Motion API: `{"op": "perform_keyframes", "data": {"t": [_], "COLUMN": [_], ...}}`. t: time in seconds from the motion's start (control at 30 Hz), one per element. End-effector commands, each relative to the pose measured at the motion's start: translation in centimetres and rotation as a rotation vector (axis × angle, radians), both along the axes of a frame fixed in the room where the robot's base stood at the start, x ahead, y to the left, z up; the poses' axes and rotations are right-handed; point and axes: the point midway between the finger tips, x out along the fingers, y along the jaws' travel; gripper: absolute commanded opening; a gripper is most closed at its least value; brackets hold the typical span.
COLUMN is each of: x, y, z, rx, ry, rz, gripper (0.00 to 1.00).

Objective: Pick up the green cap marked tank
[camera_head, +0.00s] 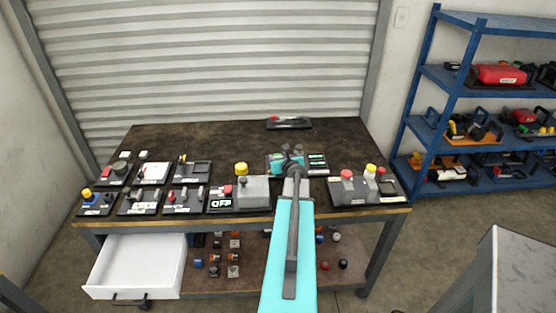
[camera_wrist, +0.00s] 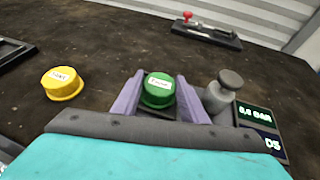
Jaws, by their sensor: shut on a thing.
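In the wrist view the green cap (camera_wrist: 157,97) with a white label sits between the two purple fingers of my gripper (camera_wrist: 159,80). The fingers are shut on its sides. The lettering on the label is too small to read surely. I cannot tell whether the cap is still seated or clear of what is below it. A yellow cap (camera_wrist: 62,84) with a white label stands apart to the left. In the head view my arm covers the green cap, and the yellow cap (camera_head: 241,168) shows left of the arm.
A grey bottle-like part (camera_wrist: 220,92) and a pressure display (camera_wrist: 254,116) stand close right of my gripper. A red-handled device (camera_wrist: 205,31) lies at the table's back. Several switch panels (camera_head: 152,172) line the table's (camera_head: 200,140) front left. An open white drawer (camera_head: 140,262) juts out below.

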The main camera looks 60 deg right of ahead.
Motion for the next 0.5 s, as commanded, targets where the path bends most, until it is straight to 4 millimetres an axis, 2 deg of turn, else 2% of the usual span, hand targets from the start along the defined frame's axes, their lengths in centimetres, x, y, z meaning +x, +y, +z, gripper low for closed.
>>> {"op": "perform_keyframes", "data": {"t": [0.27,0.5], "x": [0.0,0.0], "y": [0.0,0.0], "z": [0.2,1.9], "rx": [0.000,-0.002], "ry": [0.000,-0.001], "rz": [0.000,0.000], "gripper": [0.16,0.16]}}
